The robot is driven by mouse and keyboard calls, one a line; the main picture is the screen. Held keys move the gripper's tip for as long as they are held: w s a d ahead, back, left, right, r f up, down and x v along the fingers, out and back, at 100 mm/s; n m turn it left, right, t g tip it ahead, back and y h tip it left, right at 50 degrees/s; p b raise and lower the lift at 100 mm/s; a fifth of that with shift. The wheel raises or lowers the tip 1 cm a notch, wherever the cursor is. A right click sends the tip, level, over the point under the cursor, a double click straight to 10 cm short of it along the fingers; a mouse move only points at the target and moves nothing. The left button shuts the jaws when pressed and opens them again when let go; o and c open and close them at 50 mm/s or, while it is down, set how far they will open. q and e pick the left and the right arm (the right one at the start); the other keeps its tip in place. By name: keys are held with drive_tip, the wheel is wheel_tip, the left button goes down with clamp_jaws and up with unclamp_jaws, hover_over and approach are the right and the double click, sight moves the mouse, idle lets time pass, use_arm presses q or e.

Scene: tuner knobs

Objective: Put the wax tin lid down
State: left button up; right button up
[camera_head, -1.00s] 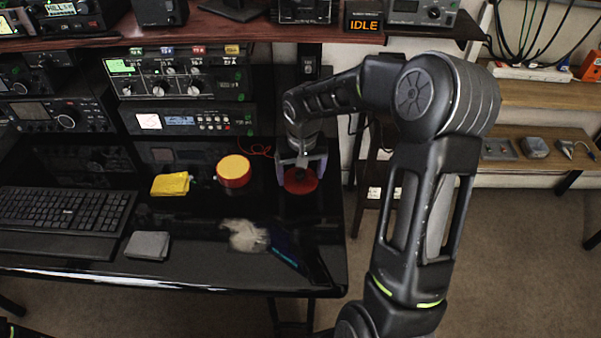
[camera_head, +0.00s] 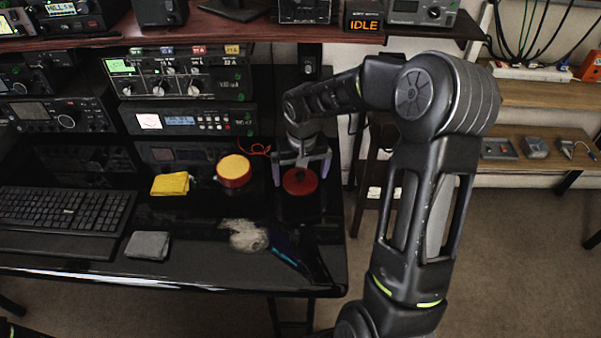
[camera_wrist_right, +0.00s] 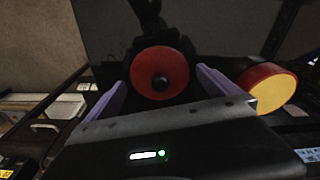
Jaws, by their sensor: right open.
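The red wax tin lid (camera_head: 300,182) lies on the black desk near its right end. In the right wrist view the lid (camera_wrist_right: 160,73) is a red disc with a dark round knob at its middle. My right gripper (camera_head: 302,168) is open above the lid, with one finger on each side and a gap to the rim. The wax tin (camera_head: 233,171), red with yellow wax in it, stands to the left of the lid. It also shows at the right of the right wrist view (camera_wrist_right: 274,88). My left gripper is not in view.
A pale crumpled rag (camera_head: 245,236) and a dark flat device (camera_head: 300,254) lie in front. Radio units (camera_head: 178,75) stand behind.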

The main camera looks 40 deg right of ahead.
sight(302, 186)
wheel_tip(302, 186, up, 12)
drive_tip(key=s, duration=0.1)
drive_tip(key=shift+s+a, duration=0.15)
drive_tip(key=shift+a, duration=0.15)
drive_tip(key=shift+s+f, duration=0.1)
idle(0.7)
